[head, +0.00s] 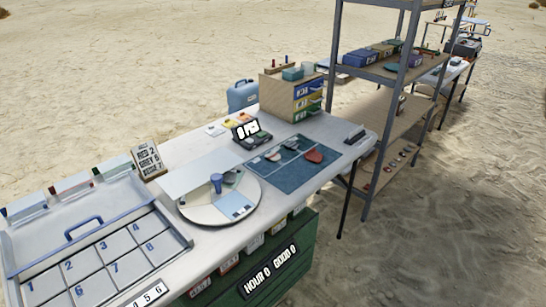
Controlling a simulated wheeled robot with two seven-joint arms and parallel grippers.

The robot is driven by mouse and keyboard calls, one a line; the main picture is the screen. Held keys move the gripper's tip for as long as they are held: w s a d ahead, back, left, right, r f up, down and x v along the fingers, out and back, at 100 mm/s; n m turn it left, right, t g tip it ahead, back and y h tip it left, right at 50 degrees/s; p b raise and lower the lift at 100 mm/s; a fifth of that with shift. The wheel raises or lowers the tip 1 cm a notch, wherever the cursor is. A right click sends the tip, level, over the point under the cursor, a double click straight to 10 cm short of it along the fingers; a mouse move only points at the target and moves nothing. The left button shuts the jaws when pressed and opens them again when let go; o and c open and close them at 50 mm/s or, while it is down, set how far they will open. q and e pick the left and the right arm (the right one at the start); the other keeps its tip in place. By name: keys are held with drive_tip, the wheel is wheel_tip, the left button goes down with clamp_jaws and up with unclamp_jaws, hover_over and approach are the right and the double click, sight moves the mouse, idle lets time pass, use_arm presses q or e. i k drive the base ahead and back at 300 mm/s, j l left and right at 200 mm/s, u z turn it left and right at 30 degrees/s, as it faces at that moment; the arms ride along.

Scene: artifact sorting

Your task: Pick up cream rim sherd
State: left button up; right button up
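Neither of my grippers shows in the head view. I cannot single out a cream rim sherd with certainty. Small sherds lie on the blue mat (288,181) at the table's right part: a red one (314,156), a dark grey-green one (291,143) and a small pale one (272,156) whose exact colour and shape are too small to tell. A round pale turntable (195,212) left of the mat bears a blue cup (216,181) and a greyish piece (232,176).
A numbered tray (180,237) fills the table's left end. A small dark device with a display (247,130) and a drawer box (293,100) stand behind the mat. A tall metal shelf (385,110) stands to the right. Sand surrounds the table.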

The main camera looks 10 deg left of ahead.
sight(274, 156)
drive_tip(key=i+l+u, duration=0.1)
drive_tip(key=l, duration=0.25)
drive_tip(key=i+l, duration=0.25)
drive_tip(key=i+l+u, duration=0.15)
drive_tip(key=l, duration=0.3)
drive_tip(key=i+l, duration=0.15)
drive_tip(key=l, duration=0.2)
drive_tip(key=i+l+u, duration=0.15)
drive_tip(key=l, duration=0.2)
drive_tip(key=i+l, duration=0.15)
drive_tip(key=l, duration=0.25)
drive_tip(key=i+l+u, duration=0.15)
drive_tip(key=l, duration=0.25)
drive_tip(key=l+u, duration=0.1)
drive_tip(key=l, duration=0.3)
drive_tip(key=i, duration=0.05)
